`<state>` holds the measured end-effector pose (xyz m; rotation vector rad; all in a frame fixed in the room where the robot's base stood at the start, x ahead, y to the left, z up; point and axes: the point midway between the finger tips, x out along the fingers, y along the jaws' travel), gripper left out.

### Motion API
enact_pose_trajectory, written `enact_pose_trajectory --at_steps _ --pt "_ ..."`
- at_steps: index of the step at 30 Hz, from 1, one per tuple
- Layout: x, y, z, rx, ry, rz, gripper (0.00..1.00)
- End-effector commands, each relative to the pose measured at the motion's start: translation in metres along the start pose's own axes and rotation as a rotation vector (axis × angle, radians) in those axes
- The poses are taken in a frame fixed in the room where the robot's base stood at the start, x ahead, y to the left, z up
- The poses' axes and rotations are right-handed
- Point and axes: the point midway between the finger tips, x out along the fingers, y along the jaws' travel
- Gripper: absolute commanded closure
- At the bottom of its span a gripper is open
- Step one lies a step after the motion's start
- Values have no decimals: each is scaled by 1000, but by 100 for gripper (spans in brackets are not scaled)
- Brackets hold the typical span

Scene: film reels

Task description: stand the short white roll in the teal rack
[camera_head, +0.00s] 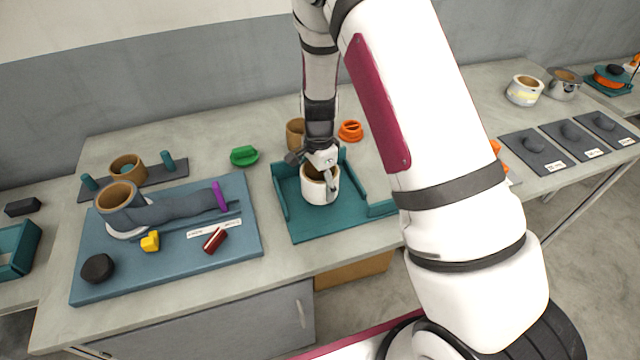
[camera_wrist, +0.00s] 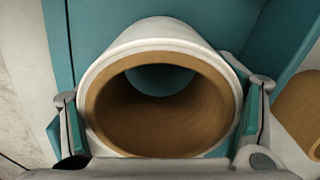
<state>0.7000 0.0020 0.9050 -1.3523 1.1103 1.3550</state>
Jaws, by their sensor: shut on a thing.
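The short white roll (camera_head: 319,189) has a brown cardboard core and stands upright over the floor of the teal rack (camera_head: 330,221). In the wrist view the white roll (camera_wrist: 165,40) fills the middle, and teal shows through its open core. My gripper (camera_head: 321,172) is above the roll and shut on it. In the wrist view the fingers of my gripper (camera_wrist: 162,135) press on the roll's left and right sides. A teal wall of the rack (camera_wrist: 85,35) shows behind the roll. I cannot tell whether the roll's lower end touches the rack floor.
A brown roll (camera_head: 295,133) and an orange piece (camera_head: 350,131) stand behind the rack. A green piece (camera_head: 244,156) lies to its left. A blue board (camera_head: 170,262) with a grey roll (camera_head: 119,206) is further left.

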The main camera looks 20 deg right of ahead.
Motion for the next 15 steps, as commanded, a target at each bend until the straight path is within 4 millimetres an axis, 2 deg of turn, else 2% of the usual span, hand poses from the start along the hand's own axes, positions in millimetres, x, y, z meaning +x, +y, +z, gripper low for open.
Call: enact_pose_trajectory --at_steps 3,15 --pt "9 0 -1 2 1 -1 56" --pt "14 -1 -1 2 1 -3 56"
